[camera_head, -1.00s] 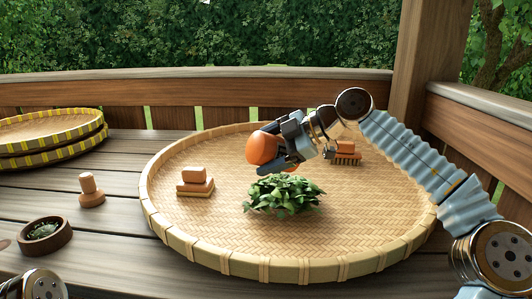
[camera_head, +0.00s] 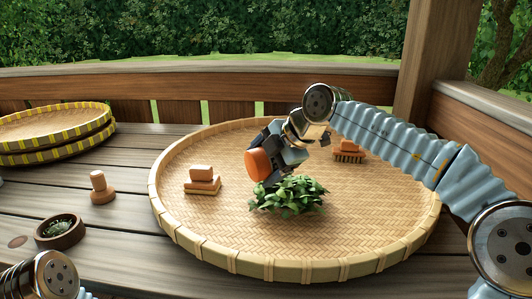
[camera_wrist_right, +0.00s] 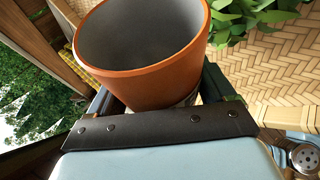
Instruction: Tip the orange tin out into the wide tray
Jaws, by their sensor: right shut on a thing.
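The orange tin (camera_head: 258,166) is held tilted by my right gripper (camera_head: 274,158), low over the wide tray (camera_head: 370,225). In the right wrist view the tin (camera_wrist_right: 150,78) sits between the fingers of my right gripper (camera_wrist_right: 160,95), and the part of its grey inside that shows is bare. A heap of green leaves (camera_head: 288,196) lies on the woven floor of the tray, just below and right of the tin. In the head view I cannot tell whether tin and leaves touch. My left gripper is out of view; only part of my left arm shows at bottom left.
Inside the tray are a wooden block stack (camera_head: 202,181) at left and a brush (camera_head: 348,150) at the back right. Outside stand a wooden stamp (camera_head: 101,188), a small bowl of greens (camera_head: 60,232) and stacked yellow-rimmed trays (camera_head: 55,133). The tray's front floor is clear.

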